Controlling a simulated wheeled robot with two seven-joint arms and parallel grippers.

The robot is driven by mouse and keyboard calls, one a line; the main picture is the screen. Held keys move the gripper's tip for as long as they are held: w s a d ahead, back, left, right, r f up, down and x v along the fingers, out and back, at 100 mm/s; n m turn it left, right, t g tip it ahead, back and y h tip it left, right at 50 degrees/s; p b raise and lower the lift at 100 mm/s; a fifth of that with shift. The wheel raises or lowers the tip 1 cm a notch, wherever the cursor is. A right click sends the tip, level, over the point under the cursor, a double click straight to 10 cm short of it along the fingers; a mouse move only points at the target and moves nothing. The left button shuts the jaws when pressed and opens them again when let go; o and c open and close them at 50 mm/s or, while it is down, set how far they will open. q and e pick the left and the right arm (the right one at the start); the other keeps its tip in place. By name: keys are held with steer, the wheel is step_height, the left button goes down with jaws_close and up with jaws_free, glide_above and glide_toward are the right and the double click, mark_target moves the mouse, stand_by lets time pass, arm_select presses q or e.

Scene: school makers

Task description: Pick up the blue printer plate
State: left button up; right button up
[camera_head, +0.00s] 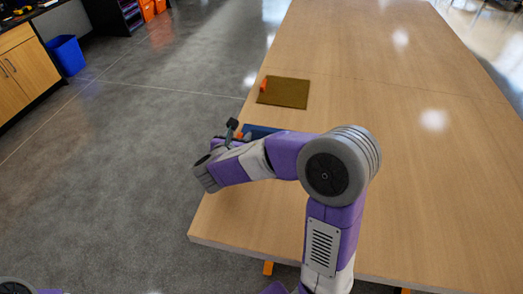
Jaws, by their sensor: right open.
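The blue printer plate (262,130) lies on the wooden table near its left edge. My right arm covers most of it, so only a strip of its far side shows. A small orange part (246,135) shows at its left end. My right gripper (237,133) is at that left end, close to the orange part. It is open, with dark fingers partly hidden by my wrist. I cannot tell whether it touches the plate. My left gripper is out of view.
A gold-brown plate (285,93) with an orange tab lies farther back on the table (420,190). The table's right and far parts are clear. A blue bin (67,55) stands on the floor by a wooden cabinet (27,65) at the left.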

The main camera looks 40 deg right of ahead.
steer(key=shift+w+d, duration=0.1)
steer(key=shift+w, duration=0.05)
steer(key=shift+c, duration=0.3)
jaws_close()
